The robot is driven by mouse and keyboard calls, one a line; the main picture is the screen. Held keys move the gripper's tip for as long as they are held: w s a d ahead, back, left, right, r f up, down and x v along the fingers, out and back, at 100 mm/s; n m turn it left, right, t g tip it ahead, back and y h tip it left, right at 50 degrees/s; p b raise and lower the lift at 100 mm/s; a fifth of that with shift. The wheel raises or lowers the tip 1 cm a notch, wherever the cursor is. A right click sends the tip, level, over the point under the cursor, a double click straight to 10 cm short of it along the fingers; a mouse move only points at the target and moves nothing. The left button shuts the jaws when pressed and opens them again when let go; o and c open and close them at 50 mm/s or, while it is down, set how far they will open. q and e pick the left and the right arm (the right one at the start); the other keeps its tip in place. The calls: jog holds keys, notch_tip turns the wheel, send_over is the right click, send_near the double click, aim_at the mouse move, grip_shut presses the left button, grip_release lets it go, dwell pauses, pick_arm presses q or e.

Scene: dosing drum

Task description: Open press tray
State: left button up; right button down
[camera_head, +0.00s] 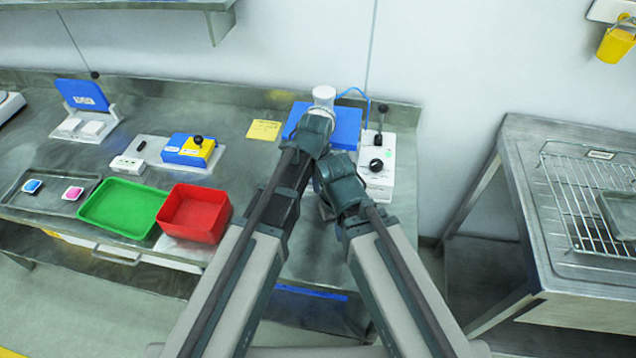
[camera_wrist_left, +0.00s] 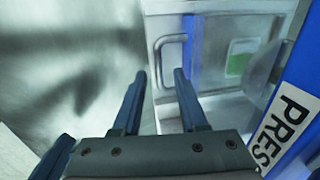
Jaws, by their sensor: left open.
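The press is the blue block (camera_head: 347,127) with a white round top (camera_head: 324,95) on the back bench, partly hidden behind my arms. In the left wrist view its blue side with the PRESS label (camera_wrist_left: 283,128) is at the right. A pale tray front with a grey U-shaped handle (camera_wrist_left: 159,63) shows ahead of my left gripper (camera_wrist_left: 160,76). Its two fingers are open, and the handle's bar appears in line with the gap between them. I cannot tell whether they touch it. My right arm's end (camera_head: 341,182) is close beside the left one; its fingers are hidden.
A white control box with a black knob (camera_head: 376,165) stands right of the press. A red bin (camera_head: 193,212), a green tray (camera_head: 122,207) and a blue-yellow device (camera_head: 190,150) are to the left. A steel table with a wire rack (camera_head: 582,205) is at the right.

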pick_arm(q)
grip_shut()
dwell(1.4)
